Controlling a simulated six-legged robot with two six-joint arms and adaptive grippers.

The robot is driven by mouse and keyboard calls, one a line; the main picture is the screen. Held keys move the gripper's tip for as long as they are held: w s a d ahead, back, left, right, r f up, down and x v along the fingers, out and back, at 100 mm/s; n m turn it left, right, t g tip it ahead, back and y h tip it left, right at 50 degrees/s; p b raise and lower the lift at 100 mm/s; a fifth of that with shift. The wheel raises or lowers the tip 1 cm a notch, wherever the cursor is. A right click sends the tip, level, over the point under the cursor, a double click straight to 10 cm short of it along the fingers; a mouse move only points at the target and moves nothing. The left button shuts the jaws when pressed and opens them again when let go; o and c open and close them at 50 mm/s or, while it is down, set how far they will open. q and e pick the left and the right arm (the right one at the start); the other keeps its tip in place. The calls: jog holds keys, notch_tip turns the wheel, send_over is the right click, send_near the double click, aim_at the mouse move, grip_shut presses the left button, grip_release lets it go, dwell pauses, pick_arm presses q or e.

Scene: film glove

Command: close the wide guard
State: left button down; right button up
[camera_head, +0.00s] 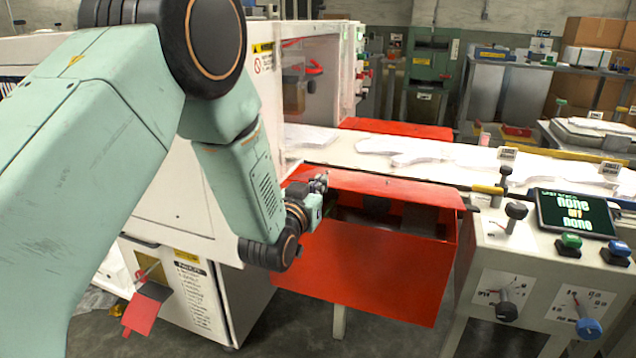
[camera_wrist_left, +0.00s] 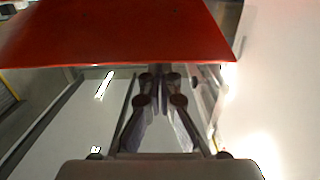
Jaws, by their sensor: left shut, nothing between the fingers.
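The wide guard is a red panel (camera_head: 370,268) on the front of the machine, below the conveyor bed. It slopes outward, and a dark gap shows between its upper part and the red strip above. My left gripper (camera_head: 322,184) is at the guard's upper left corner, fingers shut and empty. I cannot tell whether it touches the guard. In the left wrist view a red panel (camera_wrist_left: 115,32) spans the top, with the shut fingers (camera_wrist_left: 160,75) just below it. My right gripper is not in view.
White sheets lie on the conveyor bed (camera_head: 345,150) behind the guard. A control panel with a screen (camera_head: 575,214), knobs and buttons stands to the right. A white cabinet (camera_head: 190,295) with a red tag (camera_head: 143,310) stands at left. Open floor shows below the guard.

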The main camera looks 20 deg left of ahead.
pick_arm(q)
jog(key=shift+s+f+b, duration=0.2)
jog(key=shift+f+b, duration=0.1)
jog(key=shift+f, duration=0.5)
jog(key=shift+s+f+b, duration=0.2)
jog(key=shift+f+b, duration=0.1)
jog(key=shift+f, duration=0.55)
jog(key=shift+s+f+b, duration=0.2)
jog(key=shift+f+b, duration=0.1)
jog(key=shift+f, duration=0.5)
